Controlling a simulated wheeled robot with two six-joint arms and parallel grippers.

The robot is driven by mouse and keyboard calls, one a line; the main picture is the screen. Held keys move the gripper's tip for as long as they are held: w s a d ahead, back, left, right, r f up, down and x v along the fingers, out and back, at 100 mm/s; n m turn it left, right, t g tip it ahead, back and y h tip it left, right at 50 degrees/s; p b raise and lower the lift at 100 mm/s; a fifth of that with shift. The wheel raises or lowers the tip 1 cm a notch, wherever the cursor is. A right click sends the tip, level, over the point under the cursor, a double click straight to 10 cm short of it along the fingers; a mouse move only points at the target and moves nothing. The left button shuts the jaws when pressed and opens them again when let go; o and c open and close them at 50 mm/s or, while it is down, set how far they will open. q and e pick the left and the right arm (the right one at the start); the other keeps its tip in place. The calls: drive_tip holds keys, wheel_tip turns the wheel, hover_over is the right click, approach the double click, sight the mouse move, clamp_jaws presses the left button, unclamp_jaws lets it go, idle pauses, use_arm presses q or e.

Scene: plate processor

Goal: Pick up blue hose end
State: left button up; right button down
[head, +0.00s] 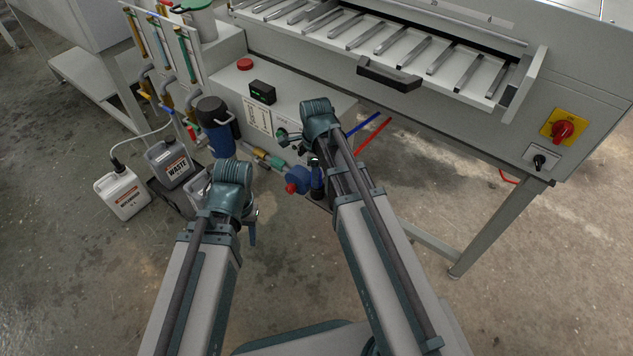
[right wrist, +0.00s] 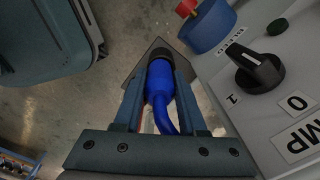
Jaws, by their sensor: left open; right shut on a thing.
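The blue hose end (right wrist: 158,82) is a thick blue sleeve with a dark tip, and its thinner blue hose bends away below it. In the right wrist view it lies between the two fingers of my right gripper (right wrist: 160,72), which is shut on it.
A control panel with a black knob (right wrist: 257,73) is close on the right in the right wrist view. A blue pump-like part with a red cap (right wrist: 208,25) is above. A red hose (head: 373,137) runs beside the blue one.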

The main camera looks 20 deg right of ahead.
drive_tip(key=shift+r, duration=0.15)
idle(0.3)
wheel_tip(320, 180, up, 27)
drive_tip(key=p, duration=2.6)
drive_tip(key=shift+f+p, duration=0.2)
drive_tip(key=shift+p, duration=0.2)
